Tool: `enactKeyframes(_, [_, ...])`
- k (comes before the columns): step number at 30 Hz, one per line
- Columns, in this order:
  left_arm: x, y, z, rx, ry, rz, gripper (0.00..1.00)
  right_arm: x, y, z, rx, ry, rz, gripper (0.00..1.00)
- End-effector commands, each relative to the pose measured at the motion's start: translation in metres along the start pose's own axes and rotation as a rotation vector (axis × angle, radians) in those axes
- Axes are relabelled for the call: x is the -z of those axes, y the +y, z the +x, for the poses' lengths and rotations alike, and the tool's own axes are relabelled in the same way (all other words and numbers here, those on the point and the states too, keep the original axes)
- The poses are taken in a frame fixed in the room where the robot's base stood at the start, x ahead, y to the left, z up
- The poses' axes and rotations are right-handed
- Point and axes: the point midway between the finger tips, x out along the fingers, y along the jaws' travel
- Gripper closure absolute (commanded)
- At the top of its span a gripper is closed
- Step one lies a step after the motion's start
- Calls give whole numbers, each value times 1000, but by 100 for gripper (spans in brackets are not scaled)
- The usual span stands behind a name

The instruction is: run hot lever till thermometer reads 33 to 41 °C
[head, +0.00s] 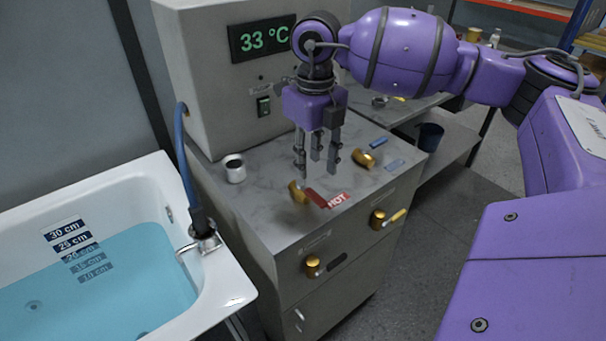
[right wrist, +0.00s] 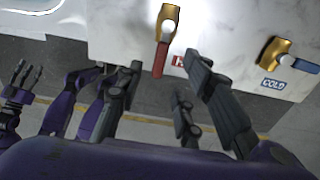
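The thermometer display (head: 264,39) on the grey cabinet reads 33 °C in green. The hot lever (head: 317,198) has a red handle on a gold body, beside a red HOT label (head: 339,201). The hot lever also shows in the right wrist view (right wrist: 160,60). My right gripper (head: 316,165) points down above the counter near this lever, fingers apart and empty. In the right wrist view the red handle appears between its fingers; contact cannot be told. My left gripper (right wrist: 20,85) shows at the left edge of that view, fingers spread and empty.
The cold lever (head: 378,143) has a blue handle, by a COLD label (head: 395,165). A white cup (head: 234,168) stands on the counter. The bathtub (head: 228,285) holds blue water to about the 20 cm mark.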

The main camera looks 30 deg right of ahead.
Motion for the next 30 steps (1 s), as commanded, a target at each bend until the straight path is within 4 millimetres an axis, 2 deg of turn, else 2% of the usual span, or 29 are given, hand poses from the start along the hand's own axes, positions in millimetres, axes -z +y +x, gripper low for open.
enactKeyframes(4, [2,0,0,0,2,0,60,0,-4,12,13,2,4,66])
enactKeyframes(15, [-2,-2,-4,4,-8,-2,60,0,-3,66,8,2,3,66])
enactKeyframes(19, [-5,-2,-6,5,-14,-3,60,0,-3,74,8,0,3,66])
enactKeyframes(26, [-8,-2,-7,5,-18,-3,60,0,-3,76,8,0,3,66])
enactKeyframes(27, [-8,-2,-7,5,-18,-3,60,0,-3,76,8,0,3,67])
enactKeyframes(30, [-7,-2,-6,5,-17,-3,60,0,-3,76,7,0,3,80])
